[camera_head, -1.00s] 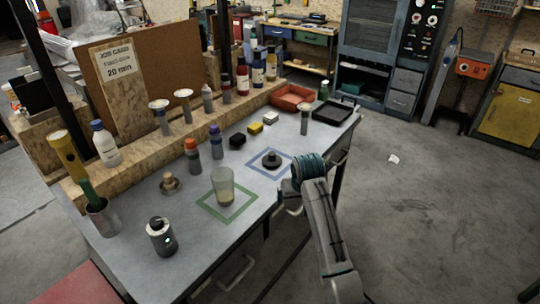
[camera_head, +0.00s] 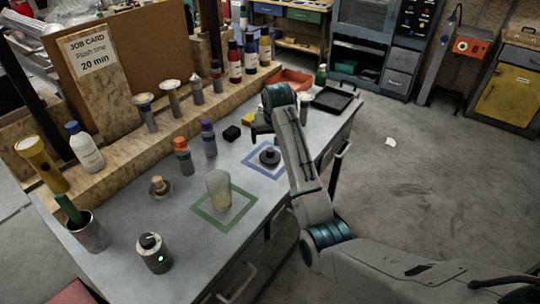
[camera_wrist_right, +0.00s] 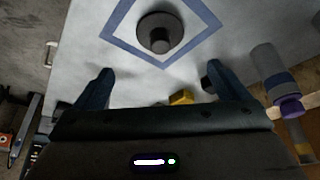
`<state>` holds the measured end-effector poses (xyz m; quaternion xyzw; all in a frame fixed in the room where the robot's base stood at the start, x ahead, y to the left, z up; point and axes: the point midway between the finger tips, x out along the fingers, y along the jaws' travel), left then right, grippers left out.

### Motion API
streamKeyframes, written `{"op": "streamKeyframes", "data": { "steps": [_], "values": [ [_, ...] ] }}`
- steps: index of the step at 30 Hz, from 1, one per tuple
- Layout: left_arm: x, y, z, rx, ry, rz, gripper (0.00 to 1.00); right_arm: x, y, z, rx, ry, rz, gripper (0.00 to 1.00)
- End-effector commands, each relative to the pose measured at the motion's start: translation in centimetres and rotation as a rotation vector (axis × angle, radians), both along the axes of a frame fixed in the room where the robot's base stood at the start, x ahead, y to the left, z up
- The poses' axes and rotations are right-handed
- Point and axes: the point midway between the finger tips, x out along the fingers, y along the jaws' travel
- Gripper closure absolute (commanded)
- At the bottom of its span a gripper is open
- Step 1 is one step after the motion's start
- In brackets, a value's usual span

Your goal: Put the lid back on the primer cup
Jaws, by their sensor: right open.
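The primer cup (camera_head: 218,190) is a translucent beige cup standing upright inside a green square outline (camera_head: 236,209) on the bench. No lid shows on it. The dark round lid (camera_head: 270,157) with a knob on top lies inside a blue square outline. In the right wrist view the lid (camera_wrist_right: 158,33) is ahead of the fingers, knob facing the camera. My right gripper (camera_head: 263,132) is open and empty, above the bench just behind the lid; its spread fingers (camera_wrist_right: 157,82) show in the wrist view. My left gripper is not in view.
A grey timer-like device (camera_head: 153,254), a brass-coloured knobbed piece (camera_head: 160,187) and a can (camera_head: 88,233) stand at the left. Bottles (camera_head: 209,139) stand behind the cup. A black tray (camera_head: 331,100) and red bin (camera_head: 289,80) are at the far end.

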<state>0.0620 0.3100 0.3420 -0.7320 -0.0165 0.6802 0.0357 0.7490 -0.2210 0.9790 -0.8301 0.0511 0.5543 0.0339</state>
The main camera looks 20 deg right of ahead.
Motion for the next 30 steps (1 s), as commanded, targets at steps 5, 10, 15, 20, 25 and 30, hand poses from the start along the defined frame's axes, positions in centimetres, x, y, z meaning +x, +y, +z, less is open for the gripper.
{"op": "streamKeyframes", "data": {
  "steps": [5,10,15,20,25,30],
  "values": [
    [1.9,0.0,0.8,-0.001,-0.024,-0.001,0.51,1.0,-0.1,-2.6,-0.001,0.003,0.0,0.05],
    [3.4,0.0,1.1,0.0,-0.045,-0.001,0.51,1.6,-0.2,-4.0,0.001,0.001,-0.001,0.05],
    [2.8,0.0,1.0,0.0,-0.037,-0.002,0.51,1.6,-0.2,-4.1,0.0,0.0,-0.001,0.05],
    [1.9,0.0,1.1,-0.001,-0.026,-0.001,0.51,1.6,-0.2,-4.2,0.0,0.001,0.0,0.05],
    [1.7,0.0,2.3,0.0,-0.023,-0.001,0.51,2.3,-0.2,-6.0,0.0,0.006,0.0,0.05],
    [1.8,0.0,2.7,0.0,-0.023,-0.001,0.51,3.1,-0.3,-8.2,-0.001,0.003,0.0,0.05]
  ]
}}
